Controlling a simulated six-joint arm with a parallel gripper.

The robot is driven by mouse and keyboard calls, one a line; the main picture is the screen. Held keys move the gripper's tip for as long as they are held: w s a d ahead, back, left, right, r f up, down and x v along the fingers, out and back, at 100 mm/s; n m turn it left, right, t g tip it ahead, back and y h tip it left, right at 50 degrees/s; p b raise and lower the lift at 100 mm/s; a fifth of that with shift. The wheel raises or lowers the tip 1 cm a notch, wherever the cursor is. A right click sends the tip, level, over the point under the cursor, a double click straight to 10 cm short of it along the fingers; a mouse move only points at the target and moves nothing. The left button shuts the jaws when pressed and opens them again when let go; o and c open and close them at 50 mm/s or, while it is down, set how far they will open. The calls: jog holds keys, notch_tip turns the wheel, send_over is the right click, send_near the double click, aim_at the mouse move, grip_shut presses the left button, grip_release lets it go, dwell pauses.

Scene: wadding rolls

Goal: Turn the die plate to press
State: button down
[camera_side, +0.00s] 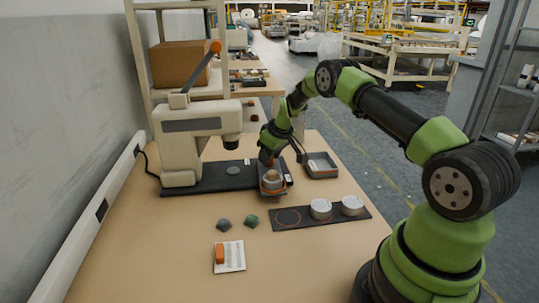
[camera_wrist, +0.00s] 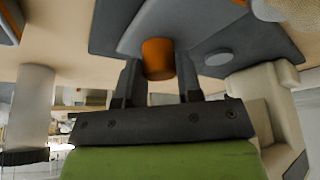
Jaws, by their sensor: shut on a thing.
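My gripper (camera_side: 269,158) is low over the right end of the press base, pointing down. In the wrist view its two fingers (camera_wrist: 158,85) stand on either side of an orange knob (camera_wrist: 158,58) and are shut on it. The knob sits by a grey plate (camera_wrist: 150,30), which appears to be the die plate, over the dark press base (camera_wrist: 108,28). The beige press (camera_side: 185,135) stands at left, its ram above the base. A round cup with a tan top (camera_side: 272,178) is just in front of my gripper. My gripper partly hides the plate in the side view.
A dark strip (camera_side: 333,219) holds two pale round pieces (camera_side: 320,208) and an empty orange-ringed spot. A grey tray (camera_side: 333,173) lies right of the gripper. A grey piece (camera_side: 223,225), a green piece (camera_side: 251,221) and a card with an orange block (camera_side: 220,252) lie in front.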

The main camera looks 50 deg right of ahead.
aim_at(265, 172)
jog(key=shift+m, duration=0.4)
jog(key=shift+m+g+h, duration=0.15)
jog(key=shift+m+h, duration=0.5)
jog(key=shift+m, duration=0.8)
jog(key=shift+m+g+h, duration=0.15)
jog(key=shift+m+h, duration=0.5)
jog(key=shift+m, duration=0.8)
jog(key=shift+w+a+m+g+h, duration=0.1)
jog(key=shift+m+g+h, duration=0.3)
jog(key=shift+m, duration=0.95)
jog(key=shift+w+m+g+h, duration=0.15)
jog(key=shift+m+g, duration=0.35)
jog(key=shift+m, duration=0.85)
jog(key=shift+s+m, duration=0.1)
jog(key=shift+m, duration=0.4)
jog(key=c, duration=0.8)
grip_release()
jog(key=v, duration=1)
jog(key=shift+a, duration=0.15)
jog(key=shift+f, duration=0.1)
